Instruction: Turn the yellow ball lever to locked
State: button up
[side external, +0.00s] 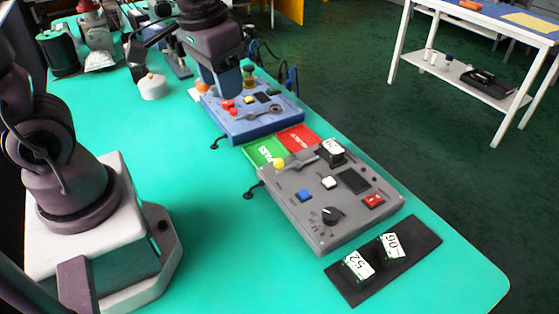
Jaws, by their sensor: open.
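The yellow ball (279,163) is at the left end of a grey lever (302,161) on the grey control box (315,238). The lever lies across the box's far left part, its other end close to a black block with a white label (333,147). Lock markings are too small to read. My gripper (229,94) is open, pointing down over the blue control box (262,131), well behind and left of the yellow ball and apart from it. Its fingertips are small and partly unclear against the blue box.
The grey box also carries a black knob (331,215), blue button (305,195), white button (329,183) and red switch (373,200). Green (264,152) and red (297,138) cards lie between the boxes. A black mat (414,257) holds two labelled blocks. The front table is clear.

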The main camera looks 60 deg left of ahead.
aim_at(279, 160)
jog(key=w+f+n+g, duration=0.2)
jog(key=w+f+n, duration=0.6)
jog(key=w+f, duration=0.25)
notch_tip(279, 160, down, 12)
jog(key=shift+f, duration=0.1)
jog(key=shift+c, duration=0.2)
grip_shut()
